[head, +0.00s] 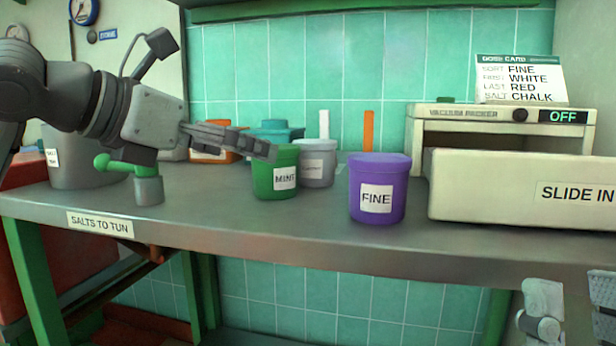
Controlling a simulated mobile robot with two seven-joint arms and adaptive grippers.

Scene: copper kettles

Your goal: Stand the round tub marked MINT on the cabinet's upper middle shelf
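The round green tub marked MINT (273,180) stands upright on the grey metal bench, left of the middle of the head view. My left gripper (217,95) comes in from the left with its fingers spread wide. One finger points up and back; the other reaches right and its tip overlaps the tub's top edge in the picture. I cannot tell whether it touches. Nothing shows between its fingers. My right gripper (577,308) is at the lower right corner, in front of the bench, its pads apart and empty, partly cut off. The cabinet does not show.
A purple tub marked FINE (377,190) stands right of MINT, and a grey tub (317,163) close behind. A vacuum packer (450,120) and a cream drawer front (520,188) fill the right. A green-handled object (148,188) and grey pot (80,168) stand left.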

